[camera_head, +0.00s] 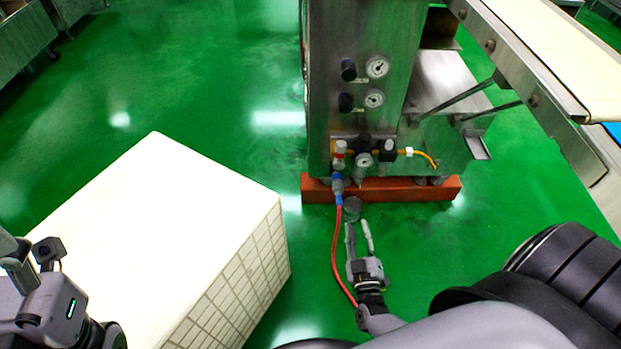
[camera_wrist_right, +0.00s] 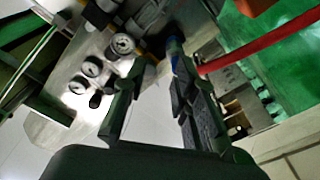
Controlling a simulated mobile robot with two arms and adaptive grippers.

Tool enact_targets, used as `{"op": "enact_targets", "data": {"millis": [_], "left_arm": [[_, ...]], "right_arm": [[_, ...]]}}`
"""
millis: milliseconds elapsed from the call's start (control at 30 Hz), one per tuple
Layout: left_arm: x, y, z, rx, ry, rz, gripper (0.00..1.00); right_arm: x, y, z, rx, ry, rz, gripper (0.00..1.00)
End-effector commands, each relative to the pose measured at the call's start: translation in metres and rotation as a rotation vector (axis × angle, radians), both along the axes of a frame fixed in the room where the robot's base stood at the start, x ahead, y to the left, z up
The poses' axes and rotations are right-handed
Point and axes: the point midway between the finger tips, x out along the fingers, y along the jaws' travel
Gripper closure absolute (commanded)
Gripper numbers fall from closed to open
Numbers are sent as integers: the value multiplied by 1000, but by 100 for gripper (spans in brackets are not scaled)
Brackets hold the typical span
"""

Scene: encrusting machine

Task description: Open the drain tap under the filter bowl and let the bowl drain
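The air unit (camera_head: 364,158) with a small round gauge sits low on the front of the steel machine. A blue fitting (camera_head: 338,187) hangs at its left, with a red hose (camera_head: 336,245) running down from it. I cannot tell the filter bowl or its drain tap apart from the other parts. My right gripper (camera_head: 359,230) is open below the unit, just right of the hose. In the right wrist view its fingers (camera_wrist_right: 158,68) stand apart with nothing between them; the blue fitting (camera_wrist_right: 174,46) shows beyond the right finger. My left gripper (camera_head: 45,285) is at the lower left, its fingers unclear.
A large white block (camera_head: 150,220) with a gridded side stands at the left. A dark round piece (camera_head: 351,206) shows just beyond my right fingers. An orange-red base bar (camera_head: 400,190) runs under the machine. A conveyor (camera_head: 560,60) reaches in at upper right. Green floor is open around.

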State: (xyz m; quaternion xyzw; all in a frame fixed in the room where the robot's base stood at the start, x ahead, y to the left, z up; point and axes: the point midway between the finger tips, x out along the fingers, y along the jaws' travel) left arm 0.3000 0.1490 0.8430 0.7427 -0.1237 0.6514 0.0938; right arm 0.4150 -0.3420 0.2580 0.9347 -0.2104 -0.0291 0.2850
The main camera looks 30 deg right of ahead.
Motion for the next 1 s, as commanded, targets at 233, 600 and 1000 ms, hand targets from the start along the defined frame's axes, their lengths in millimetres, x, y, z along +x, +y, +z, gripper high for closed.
{"op": "enact_targets", "data": {"millis": [233, 600, 1000], "left_arm": [[0, 0, 1, 0, -1, 0, 40], [0, 0, 3, 0, -1, 0, 40], [0, 0, 4, 0, -1, 0, 40]], "right_arm": [[15, 20, 33, 45, -97, 54, 74], [36, 53, 97, 120, -271, 156, 74], [46, 86, 170, 198, -452, 271, 74]]}}
